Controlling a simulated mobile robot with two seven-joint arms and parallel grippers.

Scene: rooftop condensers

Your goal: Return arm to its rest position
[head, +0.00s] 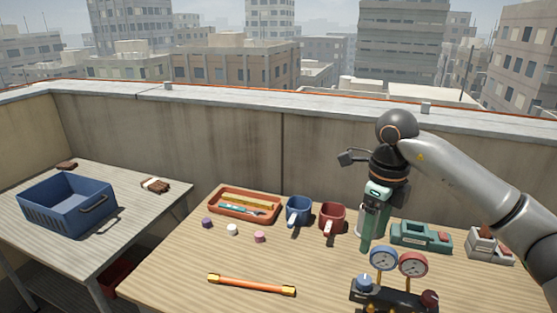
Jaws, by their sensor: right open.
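My right arm comes in from the right, bent at a dark round joint above the table. My right gripper (374,240) hangs from it and points down, with its green fingers apart. I see nothing held between them. It is behind the gauge manifold (393,297), which has a blue gauge (384,258) and a red gauge (413,265). The fingers overlap the manifold's surroundings in the picture, and I cannot tell how high they are above the tabletop. My left gripper is not in view.
A blue crate (66,204) stands on the left table.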

